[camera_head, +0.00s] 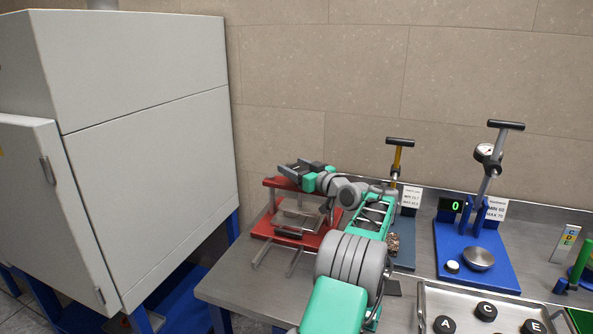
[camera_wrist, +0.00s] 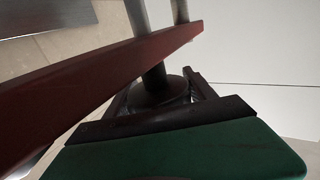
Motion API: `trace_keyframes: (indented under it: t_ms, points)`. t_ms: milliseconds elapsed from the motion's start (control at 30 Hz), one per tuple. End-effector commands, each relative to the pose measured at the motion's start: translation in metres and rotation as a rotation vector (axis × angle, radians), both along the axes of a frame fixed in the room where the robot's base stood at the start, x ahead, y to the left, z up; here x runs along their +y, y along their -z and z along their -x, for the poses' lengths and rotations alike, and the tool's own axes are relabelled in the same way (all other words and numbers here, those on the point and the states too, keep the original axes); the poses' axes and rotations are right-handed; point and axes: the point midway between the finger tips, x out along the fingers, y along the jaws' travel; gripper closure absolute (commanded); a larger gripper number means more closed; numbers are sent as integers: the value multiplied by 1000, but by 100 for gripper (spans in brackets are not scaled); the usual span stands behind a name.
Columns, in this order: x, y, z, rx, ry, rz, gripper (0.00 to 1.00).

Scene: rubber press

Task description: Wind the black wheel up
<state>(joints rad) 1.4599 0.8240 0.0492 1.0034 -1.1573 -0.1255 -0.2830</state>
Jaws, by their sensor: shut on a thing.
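The red press (camera_head: 312,240) stands at the left end of the steel bench, with a metal plate inside its frame. Its red crossbeam (camera_wrist: 95,85) runs diagonally across the wrist view. My gripper (camera_head: 290,169) reaches over the top of the press from the right. In the wrist view, my gripper (camera_wrist: 158,82) has its dark fingers on either side of a dark round wheel (camera_wrist: 163,92), shut on it. A grey shaft (camera_wrist: 138,18) runs from the wheel past the crossbeam. In the head view the wheel is hidden or too small to make out.
A large grey cabinet (camera_head: 150,160) stands left of the bench. Right of the press are a yellow-stemmed stand (camera_head: 397,160), a blue gauge stand (camera_head: 450,240) and a tray (camera_head: 430,300) with lettered black knobs. Two rails (camera_head: 295,262) stick out in front of the press.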

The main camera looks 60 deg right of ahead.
Motion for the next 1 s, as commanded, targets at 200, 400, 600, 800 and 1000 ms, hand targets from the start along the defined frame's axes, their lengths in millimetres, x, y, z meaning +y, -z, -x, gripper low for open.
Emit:
trace_keyframes:
  t_ms: [200,400,600,800,1000]
  points:
    - [2,-3,-1,0,-94,-4,77]
    - [4,-2,-2,-1,-148,-4,77]
    - [5,-2,-3,-2,-173,-4,77]
    - [5,-1,-3,-2,-179,-2,77]
    - [5,-1,-3,-3,-179,-2,77]
